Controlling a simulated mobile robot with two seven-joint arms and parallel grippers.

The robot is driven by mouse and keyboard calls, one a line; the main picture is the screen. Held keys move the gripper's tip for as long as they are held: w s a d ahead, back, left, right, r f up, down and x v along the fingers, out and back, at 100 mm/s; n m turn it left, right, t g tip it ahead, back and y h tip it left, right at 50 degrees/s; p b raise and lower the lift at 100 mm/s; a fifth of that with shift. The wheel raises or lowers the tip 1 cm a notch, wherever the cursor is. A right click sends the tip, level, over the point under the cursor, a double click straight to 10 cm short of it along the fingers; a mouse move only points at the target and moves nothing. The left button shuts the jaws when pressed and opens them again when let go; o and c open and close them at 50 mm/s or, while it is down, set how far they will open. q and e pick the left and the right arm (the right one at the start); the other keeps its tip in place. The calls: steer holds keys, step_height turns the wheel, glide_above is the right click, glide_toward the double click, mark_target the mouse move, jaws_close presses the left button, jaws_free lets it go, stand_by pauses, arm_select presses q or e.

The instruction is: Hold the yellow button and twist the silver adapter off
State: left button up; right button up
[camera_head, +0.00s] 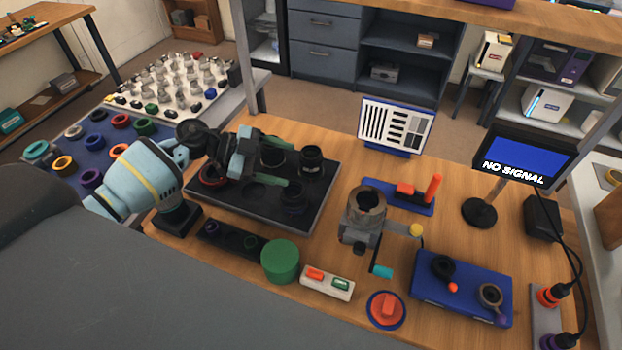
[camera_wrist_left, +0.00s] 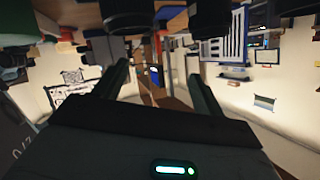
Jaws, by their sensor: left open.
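A grey, silver-toned clamp-like stand (camera_head: 360,235) holds a dark, hollow cylinder with a silver-brown ring (camera_head: 367,200) at its top, in the middle of the table. A yellow button (camera_head: 416,230) sits at the end of a short arm on the stand's right side. My left gripper (camera_head: 283,167) is open above the black tray, among dark lens parts, left of the stand and apart from it. Its two green fingers also show spread in the left wrist view (camera_wrist_left: 158,82), with nothing visible between them. The stand is not clearly identifiable there. My right gripper is not in view.
The black tray (camera_head: 240,212) carries several dark lens parts. A green cylinder (camera_head: 281,261), a red knob (camera_head: 386,309) and a blue box (camera_head: 462,300) line the front. A test chart (camera_head: 396,125) and monitor (camera_head: 528,156) stand behind. Bare wood lies around the stand.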

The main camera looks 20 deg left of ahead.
mark_target(365, 209)
arm_select(q)
steer(key=s+d+r+g+h, duration=0.25)
steer(key=s+d+g, duration=0.25)
steer(key=d, duration=0.5)
steer(key=shift+y, duration=0.35)
steer(key=x, duration=1.1)
steer(key=shift+s+d+r, duration=0.1)
steer(key=shift+d+r, duration=0.15)
steer(key=shift+d, duration=0.15)
steer(key=c, duration=0.7)
steer(key=o, duration=0.7)
steer(key=shift+o, duration=0.3)
steer(key=v, duration=1.2)
